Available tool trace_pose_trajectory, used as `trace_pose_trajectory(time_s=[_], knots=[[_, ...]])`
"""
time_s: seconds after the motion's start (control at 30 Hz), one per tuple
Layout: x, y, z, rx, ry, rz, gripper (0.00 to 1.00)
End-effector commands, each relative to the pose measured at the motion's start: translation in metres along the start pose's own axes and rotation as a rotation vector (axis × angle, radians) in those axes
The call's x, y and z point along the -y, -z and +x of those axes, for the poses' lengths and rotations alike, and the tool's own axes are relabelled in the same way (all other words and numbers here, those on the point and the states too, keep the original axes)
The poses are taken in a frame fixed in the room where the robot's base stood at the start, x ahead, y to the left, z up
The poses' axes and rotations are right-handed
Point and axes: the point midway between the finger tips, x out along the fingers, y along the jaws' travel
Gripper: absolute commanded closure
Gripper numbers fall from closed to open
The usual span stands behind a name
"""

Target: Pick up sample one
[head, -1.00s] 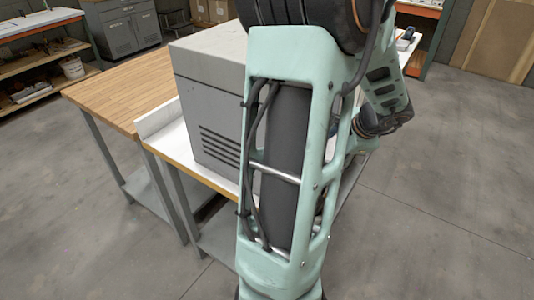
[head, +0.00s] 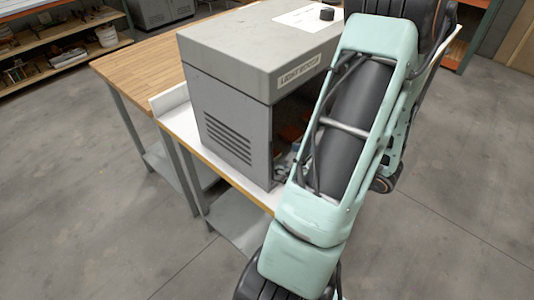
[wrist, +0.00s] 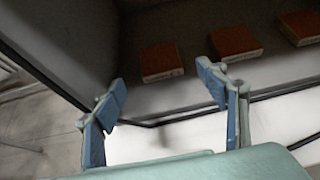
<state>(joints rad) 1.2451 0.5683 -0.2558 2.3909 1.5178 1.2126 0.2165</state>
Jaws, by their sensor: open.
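Three reddish-brown square samples lie in a row on the dark floor of the grey booth in the wrist view: a left one (wrist: 161,61), a middle one (wrist: 235,42) and a right one (wrist: 300,26). Their edge labels are too small to read, so I cannot tell which is sample one. My gripper (wrist: 163,82) is open and empty at the booth's front edge. Its fingers are spread, with the left sample beyond the gap between them and the middle sample beyond the right finger. In the head view my arm hides much of the booth's opening.
The grey booth (head: 225,95) stands on a white-topped table (head: 190,130), with a paper and a small dark object (head: 327,14) on its roof. Its side wall is close left of my gripper. A wooden table (head: 135,68) stands behind. The floor at right is clear.

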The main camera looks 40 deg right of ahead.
Motion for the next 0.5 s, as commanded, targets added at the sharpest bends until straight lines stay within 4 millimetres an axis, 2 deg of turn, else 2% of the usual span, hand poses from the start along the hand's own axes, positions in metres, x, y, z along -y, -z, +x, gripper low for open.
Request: trace_pose_trajectory(time_s=[0.27, 0.5], knots=[[-0.001, -0.003, 0.025, -0.002, -0.003, 0.000, 0.33], [-0.001, -0.005, 0.059, -0.002, -0.003, -0.002, 0.33]])
